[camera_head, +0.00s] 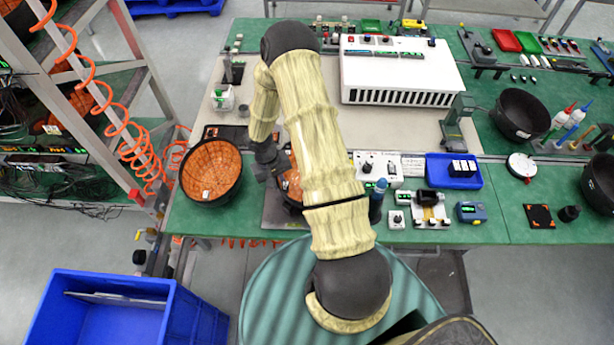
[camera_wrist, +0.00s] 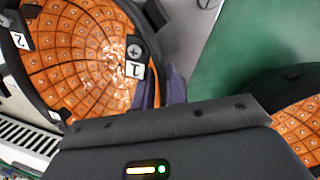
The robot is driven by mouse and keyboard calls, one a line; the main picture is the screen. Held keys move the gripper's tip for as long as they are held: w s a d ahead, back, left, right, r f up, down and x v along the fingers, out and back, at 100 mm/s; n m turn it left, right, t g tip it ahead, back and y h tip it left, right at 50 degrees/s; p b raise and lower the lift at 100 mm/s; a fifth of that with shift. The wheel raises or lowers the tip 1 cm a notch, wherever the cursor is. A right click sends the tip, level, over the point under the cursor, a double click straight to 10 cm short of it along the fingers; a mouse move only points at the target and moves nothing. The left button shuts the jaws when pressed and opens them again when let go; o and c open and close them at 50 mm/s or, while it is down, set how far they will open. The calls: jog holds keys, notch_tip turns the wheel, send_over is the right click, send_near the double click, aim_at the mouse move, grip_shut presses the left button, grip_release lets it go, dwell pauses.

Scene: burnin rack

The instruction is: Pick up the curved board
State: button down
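An orange curved board with a tiled surface lies in a black round bowl (camera_head: 211,168) on the left of the bench. A second orange curved board (camera_head: 292,182) is mostly hidden behind my arm. In the wrist view a large orange board (camera_wrist: 75,50) with white "1" and "2" labels fills the upper left, and part of another (camera_wrist: 300,132) shows at the right edge. My gripper (camera_head: 275,168) is low beside the second board, right of the left bowl.
A white instrument box (camera_head: 400,75) stands behind my arm. A small white control box (camera_head: 378,168) and a blue tray (camera_head: 454,172) sit to the right. Empty-looking black bowls (camera_head: 520,115) stand farther right. An orange coiled hose hangs at the left.

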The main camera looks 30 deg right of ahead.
jog(key=shift+w+r, duration=0.1)
dwell(0.3)
jog(key=shift+w+r+b, duration=0.1)
jog(key=shift+r+b, duration=0.2)
jog(key=shift+r, duration=0.3)
notch_tip(320, 180, up, 9)
jog(key=shift+f+b, duration=0.2)
jog(key=shift+b, duration=0.8)
